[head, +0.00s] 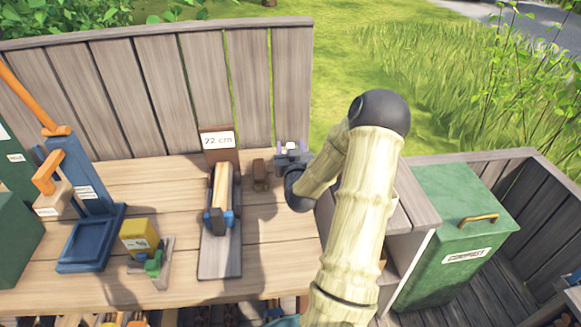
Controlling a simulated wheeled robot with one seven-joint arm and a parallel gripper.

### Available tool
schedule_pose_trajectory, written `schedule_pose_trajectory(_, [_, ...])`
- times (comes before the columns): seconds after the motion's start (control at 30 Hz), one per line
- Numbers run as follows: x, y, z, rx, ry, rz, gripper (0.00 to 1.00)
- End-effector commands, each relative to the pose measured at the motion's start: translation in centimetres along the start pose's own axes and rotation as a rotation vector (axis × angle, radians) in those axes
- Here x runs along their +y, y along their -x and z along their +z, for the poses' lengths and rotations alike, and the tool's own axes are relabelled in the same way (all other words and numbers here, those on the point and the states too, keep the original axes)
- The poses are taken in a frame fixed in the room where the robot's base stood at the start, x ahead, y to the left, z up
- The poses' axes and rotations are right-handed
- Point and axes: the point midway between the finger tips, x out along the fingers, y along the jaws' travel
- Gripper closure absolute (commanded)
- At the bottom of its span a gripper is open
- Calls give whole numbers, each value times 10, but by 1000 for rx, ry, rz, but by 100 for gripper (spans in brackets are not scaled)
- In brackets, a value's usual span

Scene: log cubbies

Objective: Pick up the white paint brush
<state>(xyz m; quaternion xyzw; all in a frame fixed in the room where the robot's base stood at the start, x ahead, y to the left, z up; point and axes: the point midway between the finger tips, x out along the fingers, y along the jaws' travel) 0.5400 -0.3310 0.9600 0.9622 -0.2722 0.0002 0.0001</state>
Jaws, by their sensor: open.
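My arm reaches over the workbench (180,285) from the lower right. My gripper (291,150) is at the bench's far right part, near the fence. It is open, and its dark body partly covers what lies beneath it. A small white patch shows at the gripper, but it is too small to tell whether it is the white paint brush or part of the gripper. No white paint brush can be made out clearly elsewhere. A small brown wooden piece (260,174) stands just left of the gripper.
A wooden stand labelled "22 cm" (220,140) holds a wood piece left of the gripper. A blue tool (90,240) and a yellow-green device (142,243) stand further left. A plank fence (150,80) closes the back. A green compost bin (450,235) stands right.

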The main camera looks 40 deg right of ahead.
Motion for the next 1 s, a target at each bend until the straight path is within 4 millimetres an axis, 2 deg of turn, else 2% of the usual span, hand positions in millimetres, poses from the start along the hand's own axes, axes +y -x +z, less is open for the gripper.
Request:
schedule_pose_trajectory(0.1, [0, -16, -1, 0, -1, 0, 49])
schedule_pose_trajectory(0.2, [0, -22, 0, 0, -1, 0, 49])
schedule_pose_trajectory(0.73, [-2, -22, 0, 0, 0, -3, 49])
schedule_pose_trajectory(0.9, [-2, -22, 0, -1, 0, -3, 82])
schedule_pose_trajectory(1.0, [-2, -22, 0, 0, 0, -2, 98])
